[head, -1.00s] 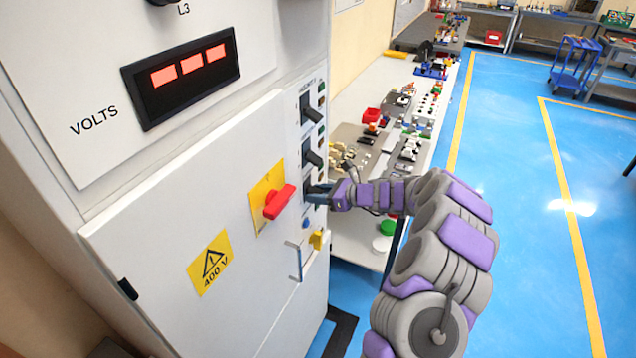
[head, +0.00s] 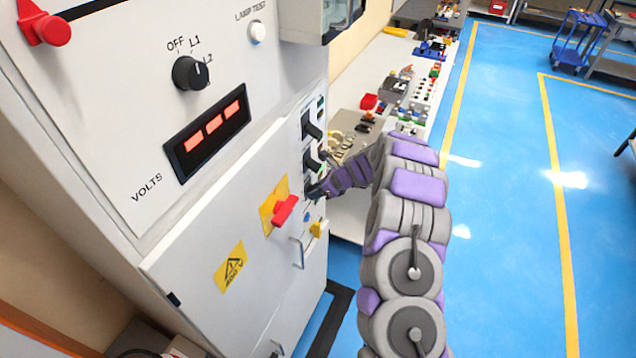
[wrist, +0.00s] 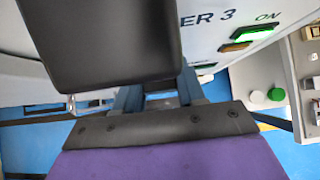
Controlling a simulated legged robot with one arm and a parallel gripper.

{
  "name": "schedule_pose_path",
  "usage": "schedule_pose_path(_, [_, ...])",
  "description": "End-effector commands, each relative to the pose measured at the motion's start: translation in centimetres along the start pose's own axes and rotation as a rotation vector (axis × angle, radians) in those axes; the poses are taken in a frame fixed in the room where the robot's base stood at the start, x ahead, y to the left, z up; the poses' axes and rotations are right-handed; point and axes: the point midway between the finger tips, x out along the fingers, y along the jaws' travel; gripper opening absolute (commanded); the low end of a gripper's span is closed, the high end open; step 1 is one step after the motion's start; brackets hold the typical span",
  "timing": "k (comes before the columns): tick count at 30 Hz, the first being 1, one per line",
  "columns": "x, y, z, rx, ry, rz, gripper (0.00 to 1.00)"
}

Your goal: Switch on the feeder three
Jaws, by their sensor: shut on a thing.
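The grey cabinet (head: 230,215) carries a column of black feeder handles on its right edge: a top one (head: 312,125), a middle one (head: 312,160) and a lowest one mostly hidden by my gripper (head: 318,190). In the wrist view my gripper (wrist: 158,97) is shut on a large black handle (wrist: 110,40), beside a label ending in "ER 3" (wrist: 207,19). A green lamp (wrist: 256,32) near the word "ON" looks bright. An orange-brown lamp (wrist: 235,47) beside it looks dimmer. The handle's exact angle is unclear.
A red switch on a yellow plate (head: 283,210) and a door handle (head: 297,252) are left of my gripper. A voltmeter (head: 208,137) glows red above. A cluttered bench (head: 400,70) stands behind.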

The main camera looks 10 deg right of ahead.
Motion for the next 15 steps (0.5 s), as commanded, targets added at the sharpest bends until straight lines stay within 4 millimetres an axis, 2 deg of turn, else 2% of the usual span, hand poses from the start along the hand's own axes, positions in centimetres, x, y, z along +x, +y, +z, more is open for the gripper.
schedule_pose_path(15, [0.0,0.0,0.08,0.002,0.053,0.0,0.09])
